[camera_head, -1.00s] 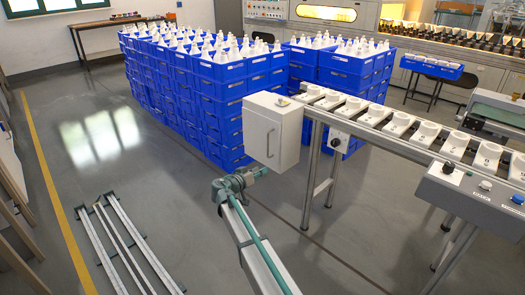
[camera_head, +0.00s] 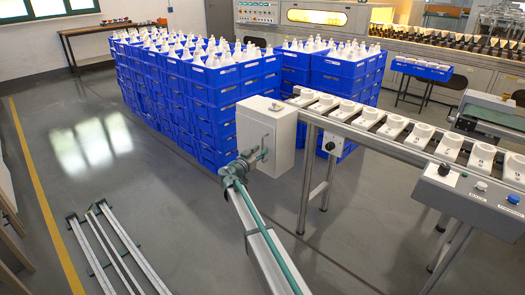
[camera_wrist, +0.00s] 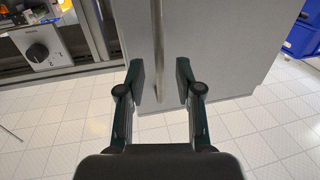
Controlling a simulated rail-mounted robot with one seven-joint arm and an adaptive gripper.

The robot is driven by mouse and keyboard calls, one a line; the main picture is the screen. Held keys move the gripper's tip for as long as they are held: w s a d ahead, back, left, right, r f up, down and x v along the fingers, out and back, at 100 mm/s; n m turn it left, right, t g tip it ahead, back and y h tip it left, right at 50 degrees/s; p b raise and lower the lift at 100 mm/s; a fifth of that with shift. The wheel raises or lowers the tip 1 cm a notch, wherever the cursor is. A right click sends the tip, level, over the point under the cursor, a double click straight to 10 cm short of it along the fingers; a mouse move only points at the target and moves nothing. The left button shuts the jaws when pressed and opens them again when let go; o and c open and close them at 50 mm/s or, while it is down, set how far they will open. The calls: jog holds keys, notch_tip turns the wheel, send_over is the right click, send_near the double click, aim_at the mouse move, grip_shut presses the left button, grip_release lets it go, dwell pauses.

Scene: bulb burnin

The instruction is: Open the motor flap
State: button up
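The motor flap (camera_head: 252,123) is the pale front of a box at the near end of the conveyor, and it looks closed. Its upright bar handle (camera_wrist: 158,45) runs down the flap in the wrist view. My gripper (camera_head: 262,154) is at the handle in the head view. In the wrist view my gripper (camera_wrist: 161,82) is open, with one finger on each side of the handle's lower part and visible gaps beside the bar. I cannot tell how deep the bar sits between the fingers. In the head view the gripper partly hides the handle.
The conveyor (camera_head: 345,122) with several white holders runs right from the box. Stacked blue crates (camera_head: 210,105) stand behind and left of the box. A control panel (camera_head: 470,190) is at the right. Metal rails (camera_head: 115,250) lie at the lower left. The floor between is clear.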

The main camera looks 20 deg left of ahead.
jog(key=shift+w+d, duration=0.2)
jog(key=shift+w, duration=1.05)
jog(key=shift+c, duration=0.3)
grip_shut()
